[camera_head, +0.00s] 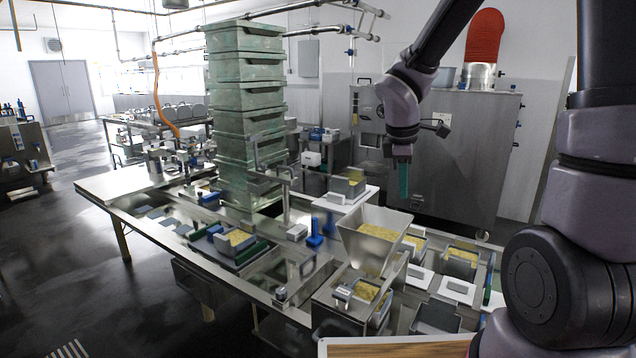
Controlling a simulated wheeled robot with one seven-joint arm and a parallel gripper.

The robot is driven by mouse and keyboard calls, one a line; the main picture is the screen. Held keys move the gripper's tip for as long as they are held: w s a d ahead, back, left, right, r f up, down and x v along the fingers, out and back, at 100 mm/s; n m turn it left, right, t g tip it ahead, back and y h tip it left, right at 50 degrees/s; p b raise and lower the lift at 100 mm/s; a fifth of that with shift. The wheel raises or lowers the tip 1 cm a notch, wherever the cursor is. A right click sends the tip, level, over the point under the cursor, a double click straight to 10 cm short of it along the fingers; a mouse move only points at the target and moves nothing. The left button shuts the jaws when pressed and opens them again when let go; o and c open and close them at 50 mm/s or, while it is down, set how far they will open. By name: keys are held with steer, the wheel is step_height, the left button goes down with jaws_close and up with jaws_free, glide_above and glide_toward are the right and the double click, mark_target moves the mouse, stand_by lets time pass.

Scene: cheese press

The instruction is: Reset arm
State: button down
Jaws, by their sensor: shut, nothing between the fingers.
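My gripper (403,182) hangs from my arm at the upper right of the middle, pointing down. Its fingers look dark green and are together, with nothing held. It is in the air above the back right part of the work table (130,212), apart from everything below it. The metal hopper (372,250) stands below and to the left of the gripper. A mould with yellow curd (349,180) sits on a white board to the gripper's left.
A tall stack of green crates (248,110) stands left of my arm. Several moulds with curd (461,258) sit at the table's right side. A large steel cabinet (455,150) stands behind the gripper. Blue pieces (314,232) stand mid-table.

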steer(key=s+d+r+m+t+y, duration=0.2)
steer(key=s+r+m, duration=0.5)
steer(key=r+m, duration=0.2)
steer(key=s+d+r+m+t+y, duration=0.1)
steer(key=s+d+r+m+t, duration=0.1)
steer(key=s+r+m, duration=0.5)
steer(key=shift+s+d+r+m+t+y, duration=0.45)
steer(key=shift+r+m, duration=0.55)
steer(key=shift+m, duration=0.4)
steer(key=shift+w, duration=0.1)
steer(key=shift+a, duration=0.1)
